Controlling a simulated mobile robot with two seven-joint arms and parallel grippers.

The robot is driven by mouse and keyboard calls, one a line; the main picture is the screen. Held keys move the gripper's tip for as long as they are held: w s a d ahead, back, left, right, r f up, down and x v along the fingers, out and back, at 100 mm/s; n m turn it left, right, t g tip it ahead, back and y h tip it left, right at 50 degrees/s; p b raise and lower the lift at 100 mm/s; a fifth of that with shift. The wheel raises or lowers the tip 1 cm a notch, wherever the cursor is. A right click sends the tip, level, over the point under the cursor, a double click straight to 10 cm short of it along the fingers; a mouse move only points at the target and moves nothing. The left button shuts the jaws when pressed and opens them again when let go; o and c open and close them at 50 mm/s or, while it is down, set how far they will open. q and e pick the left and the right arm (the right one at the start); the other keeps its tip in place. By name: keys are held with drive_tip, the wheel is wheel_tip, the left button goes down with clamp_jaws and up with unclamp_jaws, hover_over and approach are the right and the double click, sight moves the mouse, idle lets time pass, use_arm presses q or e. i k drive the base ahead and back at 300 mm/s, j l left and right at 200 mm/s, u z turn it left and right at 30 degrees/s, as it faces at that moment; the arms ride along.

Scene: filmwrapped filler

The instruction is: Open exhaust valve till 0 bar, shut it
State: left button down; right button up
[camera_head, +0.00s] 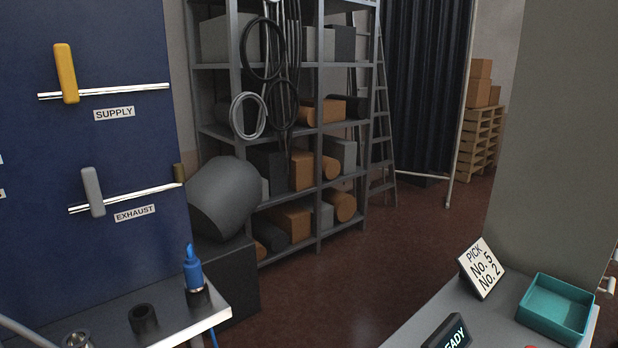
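The exhaust valve's grey lever (93,191) is on the blue panel at the left. It stands nearly upright, across its silver pipe (140,198), above the EXHAUST label (135,213). No pressure gauge shows, so I cannot read the pressure. Neither of my grippers is in view.
A grey ledge (170,310) below the panel holds a blue nozzle-like tool (193,267) in a black holder and an empty black ring (143,318). At right, a counter (445,310) bears a PICK sign (482,268), teal tray (556,307) and display (448,333). Floor between is clear.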

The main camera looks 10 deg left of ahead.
sight(93, 191)
drive_tip(key=u, duration=1.4)
